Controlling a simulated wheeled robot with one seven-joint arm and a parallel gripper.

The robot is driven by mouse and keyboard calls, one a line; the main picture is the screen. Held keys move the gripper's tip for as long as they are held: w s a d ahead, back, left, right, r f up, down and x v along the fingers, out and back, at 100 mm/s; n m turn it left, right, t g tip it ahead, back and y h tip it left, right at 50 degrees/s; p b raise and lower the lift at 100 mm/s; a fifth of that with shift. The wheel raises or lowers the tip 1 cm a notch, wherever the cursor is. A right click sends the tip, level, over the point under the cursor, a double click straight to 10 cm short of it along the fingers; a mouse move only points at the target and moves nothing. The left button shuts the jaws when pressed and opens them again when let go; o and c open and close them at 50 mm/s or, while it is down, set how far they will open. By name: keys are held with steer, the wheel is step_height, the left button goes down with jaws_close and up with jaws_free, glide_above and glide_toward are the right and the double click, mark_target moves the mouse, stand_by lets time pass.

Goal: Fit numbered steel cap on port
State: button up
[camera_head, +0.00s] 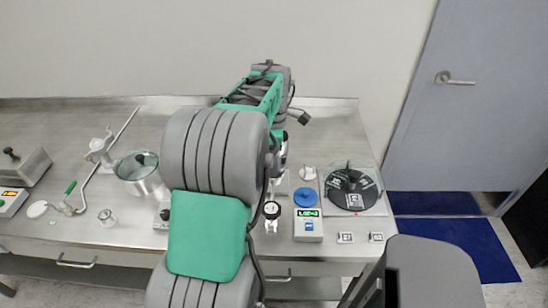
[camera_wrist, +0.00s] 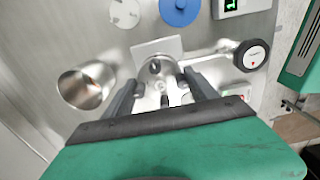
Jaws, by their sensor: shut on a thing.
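In the wrist view my gripper (camera_wrist: 160,82) points down at a shiny round steel piece (camera_wrist: 155,68), with one dark finger on each side. The fingers are shut on this piece, which looks like the steel cap; no number on it can be read. A pale square plate (camera_wrist: 146,47) shows just beyond it, with a metal fitting beneath or beside the fingers. I cannot tell the port from the cap here, nor whether they touch. In the head view my arm hides the gripper and this spot.
Beyond are a white disc (camera_wrist: 124,12), a blue disc (camera_wrist: 179,10) and a display box (camera_head: 308,225). A black turntable-like disc (camera_head: 350,188) lies at the bench's right.

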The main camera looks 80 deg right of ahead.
steer(key=shift+f+b, duration=0.3)
steer(key=shift+f, duration=0.2)
stand_by(0.8)
steer(key=o, duration=1.6)
steer(key=shift+c, duration=0.2)
step_height(320, 180, up, 8)
steer(key=shift+f, duration=0.1)
